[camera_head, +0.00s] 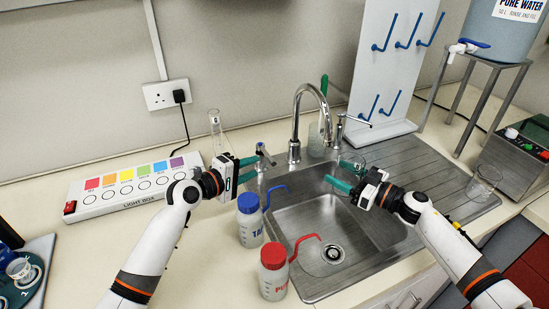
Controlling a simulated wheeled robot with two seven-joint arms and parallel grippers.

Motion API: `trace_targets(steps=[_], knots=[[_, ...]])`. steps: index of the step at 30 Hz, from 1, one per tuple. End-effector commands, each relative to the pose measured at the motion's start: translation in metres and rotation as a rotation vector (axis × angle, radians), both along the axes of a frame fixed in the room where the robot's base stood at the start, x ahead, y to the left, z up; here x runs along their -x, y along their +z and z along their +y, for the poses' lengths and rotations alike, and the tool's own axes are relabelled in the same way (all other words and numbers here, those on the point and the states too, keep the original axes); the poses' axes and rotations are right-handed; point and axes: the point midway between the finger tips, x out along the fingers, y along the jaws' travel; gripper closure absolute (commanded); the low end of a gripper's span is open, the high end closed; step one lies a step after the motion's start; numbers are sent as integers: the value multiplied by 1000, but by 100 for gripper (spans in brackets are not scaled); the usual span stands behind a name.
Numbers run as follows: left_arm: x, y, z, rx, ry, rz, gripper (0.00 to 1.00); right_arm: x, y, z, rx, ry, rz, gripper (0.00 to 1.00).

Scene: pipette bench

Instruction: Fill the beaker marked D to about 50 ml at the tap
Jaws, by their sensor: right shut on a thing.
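The steel swan-neck tap (295,152) stands behind the sink, its spout bent over the bowl. A lever (262,150) is on its left and another (342,127) on its right. My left gripper (249,169) is beside the left lever, teal fingers apart and apparently empty. My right gripper (346,176) is over the back right of the bowl, shut on a clear glass vessel, apparently a beaker (354,160), mostly hidden by fingers. I cannot read its mark or see any water level. Another clear beaker (485,179) stands on the drainboard, its mark unreadable.
A blue-capped bottle (250,224) and a red-capped bottle (273,276) stand left of the sink bowl (312,215). A glass cylinder (216,128) stands behind my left gripper. A jar with a green brush (317,141) is behind the tap. A light box (125,187) lies left.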

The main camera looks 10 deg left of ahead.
Motion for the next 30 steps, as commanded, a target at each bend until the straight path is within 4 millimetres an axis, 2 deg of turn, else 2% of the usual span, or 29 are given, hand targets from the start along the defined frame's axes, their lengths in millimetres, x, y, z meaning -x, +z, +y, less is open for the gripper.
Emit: trace_targets(steps=[9, 15, 21, 29, 30], knots=[[-51, -12, -34, -1, 0, -3, 66, 0, 0, 0, -1, 0, 0, 63], [-71, -18, -47, -2, 0, -3, 66, 0, 0, 0, -1, 0, 0, 63], [-80, -21, -52, -4, 1, -5, 66, 0, 0, 0, -1, 0, 0, 63], [-80, -21, -53, -4, 1, -5, 66, 0, 0, 0, -1, 0, 0, 63], [-80, -21, -53, -4, 1, -5, 69, 0, 0, 0, -1, 0, 0, 63]])
